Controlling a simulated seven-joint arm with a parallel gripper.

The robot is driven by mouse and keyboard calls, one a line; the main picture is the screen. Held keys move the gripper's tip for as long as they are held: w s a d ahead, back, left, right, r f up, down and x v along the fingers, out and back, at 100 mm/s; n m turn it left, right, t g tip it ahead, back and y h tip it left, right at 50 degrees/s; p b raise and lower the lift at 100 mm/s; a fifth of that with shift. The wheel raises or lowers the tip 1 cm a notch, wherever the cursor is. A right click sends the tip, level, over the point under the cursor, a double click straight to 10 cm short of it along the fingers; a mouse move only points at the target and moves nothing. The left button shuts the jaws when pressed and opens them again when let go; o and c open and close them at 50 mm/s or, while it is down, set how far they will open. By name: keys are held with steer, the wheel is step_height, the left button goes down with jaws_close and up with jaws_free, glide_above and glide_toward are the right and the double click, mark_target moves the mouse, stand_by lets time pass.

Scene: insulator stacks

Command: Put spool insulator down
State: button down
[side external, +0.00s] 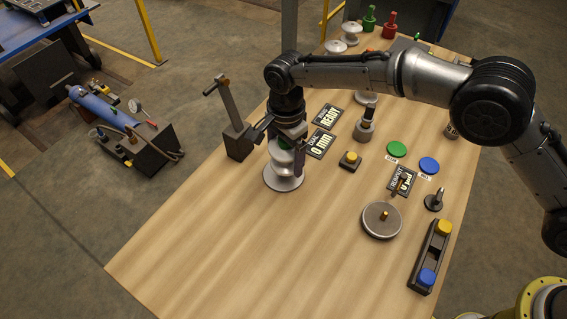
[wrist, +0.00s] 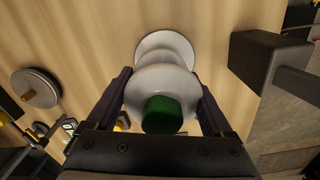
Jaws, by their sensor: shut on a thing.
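The spool insulator (wrist: 163,82) is white and glossy, with a green block-like top (wrist: 162,115) between my fingers in the wrist view. In the side external view a white stack (side external: 283,180) with a wide round bottom disc stands upright below my gripper (side external: 287,143), apparently on the wooden table. My gripper is shut on the spool insulator and also shows in the wrist view (wrist: 165,108). Its fingers hide part of the upper piece. I cannot tell whether the held piece rests fully on the disc below it.
A dark lever stand (side external: 238,139) is close on the left. Display plates (side external: 322,144), a yellow button (side external: 350,159) and a round metal plate (side external: 382,219) lie to the right. White insulators (side external: 349,33) stand at the back. The front of the table (side external: 230,245) is clear.

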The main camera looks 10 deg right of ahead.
mark_target(284, 166)
steer(key=shift+w+a+f, duration=0.2)
steer(key=shift+f, duration=1.6)
steer(key=shift+f, duration=0.1)
jaws_free()
steer(key=shift+f, duration=0.15)
step_height(284, 166, up, 12)
steer(key=shift+r, duration=0.1)
steer(key=shift+r, duration=0.1)
